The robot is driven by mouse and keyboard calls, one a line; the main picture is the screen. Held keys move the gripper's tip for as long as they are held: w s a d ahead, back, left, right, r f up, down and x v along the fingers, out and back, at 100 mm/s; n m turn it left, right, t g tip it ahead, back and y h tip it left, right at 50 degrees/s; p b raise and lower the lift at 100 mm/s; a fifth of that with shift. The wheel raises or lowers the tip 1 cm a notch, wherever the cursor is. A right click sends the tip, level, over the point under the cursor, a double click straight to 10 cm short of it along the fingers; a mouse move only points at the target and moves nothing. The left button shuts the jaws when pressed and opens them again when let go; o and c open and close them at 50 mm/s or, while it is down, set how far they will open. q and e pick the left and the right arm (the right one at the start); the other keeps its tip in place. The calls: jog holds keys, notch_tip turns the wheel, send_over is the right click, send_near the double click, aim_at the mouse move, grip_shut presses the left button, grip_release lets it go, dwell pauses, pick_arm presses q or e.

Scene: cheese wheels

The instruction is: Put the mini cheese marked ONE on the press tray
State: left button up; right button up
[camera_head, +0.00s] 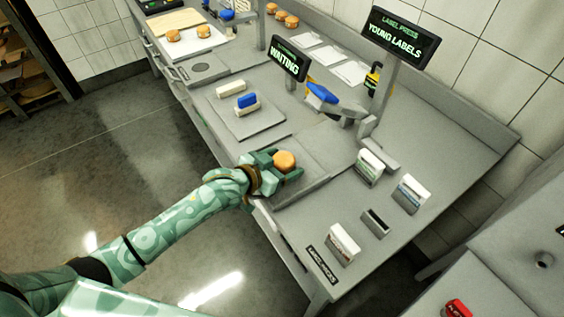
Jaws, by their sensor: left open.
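A small orange mini cheese (284,160) sits at the front of the label press, between the fingers of my left gripper (277,165). The gripper is open around it, and its fingers hide part of the cheese's side. I cannot read a mark on this cheese. The flat grey press tray (318,158) lies beneath and to the right of the gripper. Whether the cheese rests fully on the tray is hard to tell. My right gripper is not in view.
Screens read WAITING (291,58) and YOUNG LABELS (396,38). A blue-topped press arm (321,92) stands behind the tray. A plate (245,122) holds white and blue blocks. Label holders (343,243) stand at right. More cheeses (203,32) lie at the far end.

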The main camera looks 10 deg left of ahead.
pick_arm(q)
jog(key=shift+s+a+r, duration=0.1)
jog(key=shift+s+r, duration=0.05)
jog(key=shift+r, duration=0.1)
jog(key=p+v, duration=0.3)
jog(key=v, duration=0.8)
jog(key=shift+s+a+r, duration=0.1)
jog(key=shift+s, duration=0.15)
